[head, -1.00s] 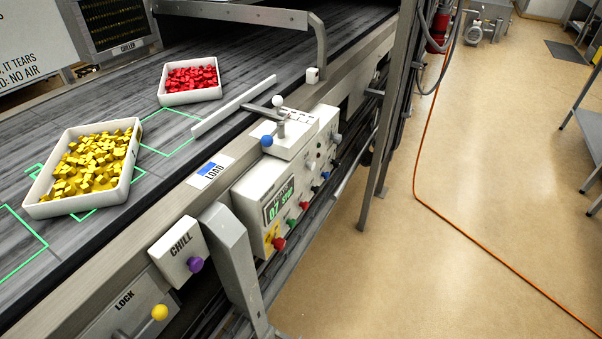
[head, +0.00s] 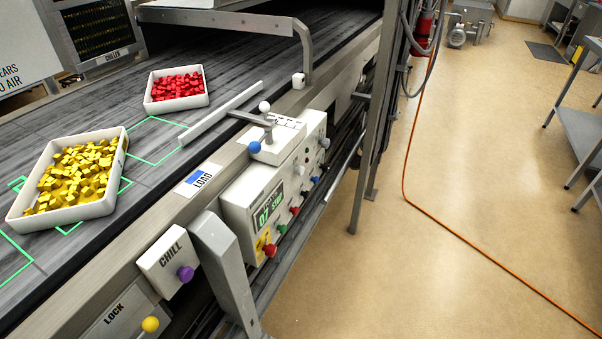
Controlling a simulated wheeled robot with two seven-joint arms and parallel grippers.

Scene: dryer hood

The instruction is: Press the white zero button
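The control box (head: 258,200) is mounted on the side of the conveyor near the picture's middle. Its green display (head: 269,208) reads "07" and a word that looks like "STOP". Several small knobs or buttons run along its face, among them a red one (head: 270,250), a green one (head: 282,229) and another red one (head: 294,211). A pale round knob (head: 325,143) shows at the far end. The labels are too small to tell which is the white zero button. Neither of my grippers is in view.
The CHILL box (head: 168,258) with a purple knob and a grey bracket (head: 224,265) stand nearer. Trays of yellow (head: 110,205) and red pieces (head: 150,108) lie on the belt. An orange cable (head: 440,225) crosses otherwise open floor.

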